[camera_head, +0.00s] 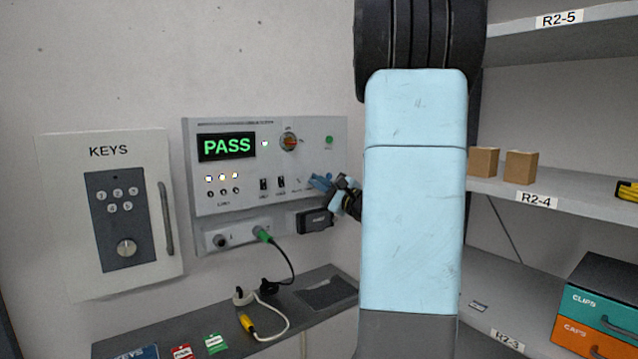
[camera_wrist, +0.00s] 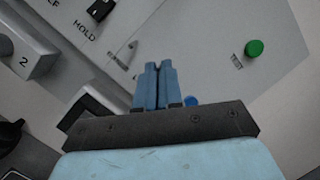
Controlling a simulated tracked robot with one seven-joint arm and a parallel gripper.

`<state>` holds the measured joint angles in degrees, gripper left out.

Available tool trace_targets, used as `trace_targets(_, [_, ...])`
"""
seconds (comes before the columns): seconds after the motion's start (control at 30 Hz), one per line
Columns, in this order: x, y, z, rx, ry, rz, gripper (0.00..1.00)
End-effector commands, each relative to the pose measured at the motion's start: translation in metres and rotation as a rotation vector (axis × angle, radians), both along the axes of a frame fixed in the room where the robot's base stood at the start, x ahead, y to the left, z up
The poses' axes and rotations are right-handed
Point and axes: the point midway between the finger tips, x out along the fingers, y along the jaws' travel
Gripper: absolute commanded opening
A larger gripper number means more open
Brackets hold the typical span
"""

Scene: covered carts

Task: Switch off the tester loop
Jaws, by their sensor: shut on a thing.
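The tester (camera_head: 215,190) is a grey wall panel with a lit green PASS display (camera_head: 227,146). It carries a red-orange rotary knob (camera_head: 289,142), a green button (camera_head: 329,140) and small black switches (camera_head: 281,182). My gripper (camera_head: 320,182) is at the panel's lower right, right of those switches. In the wrist view my gripper (camera_wrist: 157,70) has its blue fingers nearly together against the panel face. What sits between them is hidden. The HOLD switch (camera_wrist: 100,9) is up left of the fingers, and the green button (camera_wrist: 254,48) is to the right.
A KEYS box (camera_head: 75,190) with a handle hangs left of the tester. A green plug (camera_head: 262,233) with a black cable sits in the tester's lower strip. Below, a dark shelf (camera_head: 215,322) holds tags and a yellow-ended cable (camera_head: 248,325). Shelves with boxes (camera_head: 521,167) stand right.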

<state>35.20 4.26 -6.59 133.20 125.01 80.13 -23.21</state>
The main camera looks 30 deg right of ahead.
Motion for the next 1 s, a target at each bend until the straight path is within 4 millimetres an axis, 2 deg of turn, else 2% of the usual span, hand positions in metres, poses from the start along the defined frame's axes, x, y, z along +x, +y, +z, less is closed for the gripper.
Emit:
trace_targets(0.03, [0.0, 0.001, -0.005, 0.003, 0.002, 0.002, 0.0])
trace_targets(0.47, [0.0, 0.001, -0.005, 0.003, -0.006, 0.002, 0.0])
trace_targets(0.5, [0.0, 0.001, -0.005, 0.003, -0.006, 0.002, 0.09])
trace_targets(0.6, [0.0, 0.001, -0.005, 0.004, -0.007, 0.002, 0.17])
trace_targets(0.87, [-0.001, 0.0, -0.003, 0.002, -0.011, 0.001, 0.17])
trace_targets(1.0, [-0.011, -0.003, -0.006, 0.002, -0.012, 0.0, 0.17])
